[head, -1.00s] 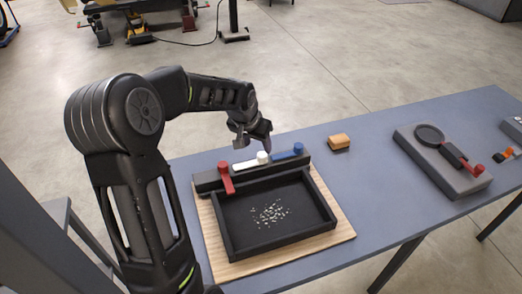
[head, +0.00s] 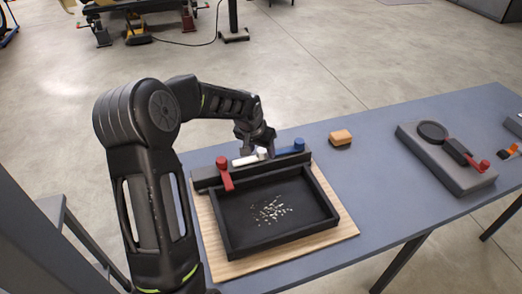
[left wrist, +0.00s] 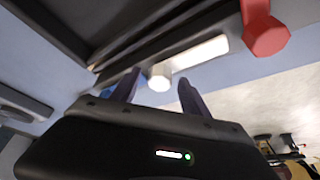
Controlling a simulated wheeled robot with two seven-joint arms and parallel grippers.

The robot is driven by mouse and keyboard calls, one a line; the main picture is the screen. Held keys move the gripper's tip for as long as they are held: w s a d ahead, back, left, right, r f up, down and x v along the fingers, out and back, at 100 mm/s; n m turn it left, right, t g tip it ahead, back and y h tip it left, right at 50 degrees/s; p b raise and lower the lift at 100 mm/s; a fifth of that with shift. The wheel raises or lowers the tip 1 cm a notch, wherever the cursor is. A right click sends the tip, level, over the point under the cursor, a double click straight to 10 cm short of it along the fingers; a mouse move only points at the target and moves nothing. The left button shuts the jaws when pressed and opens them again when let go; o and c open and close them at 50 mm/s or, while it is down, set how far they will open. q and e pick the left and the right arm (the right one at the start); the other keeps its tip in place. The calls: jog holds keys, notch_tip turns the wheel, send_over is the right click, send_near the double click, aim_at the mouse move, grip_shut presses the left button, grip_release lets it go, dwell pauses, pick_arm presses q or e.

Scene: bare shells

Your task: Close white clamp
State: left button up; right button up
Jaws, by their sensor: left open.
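The white clamp (head: 244,160) is a flat lever with a round knob, on the dark bar at the back of the black tray (head: 224,226). It lies along the bar between the red clamp (head: 225,174) and the blue clamp (head: 291,149). My left gripper (head: 260,150) is at the white knob, just behind the bar. In the left wrist view the white clamp (left wrist: 201,52) points its knob between the two open fingers of my left gripper (left wrist: 155,92). I cannot tell whether a finger touches it. My right gripper is out of view.
The tray holds small pale bits and stands on a wooden board (head: 206,240) on the blue-grey table (head: 375,180). A grey device with a red knob (head: 448,158) stands farther right. Table between them is clear.

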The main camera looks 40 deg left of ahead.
pick_arm(q)
jog(key=shift+c, duration=0.4)
grip_shut()
dwell(0.9)
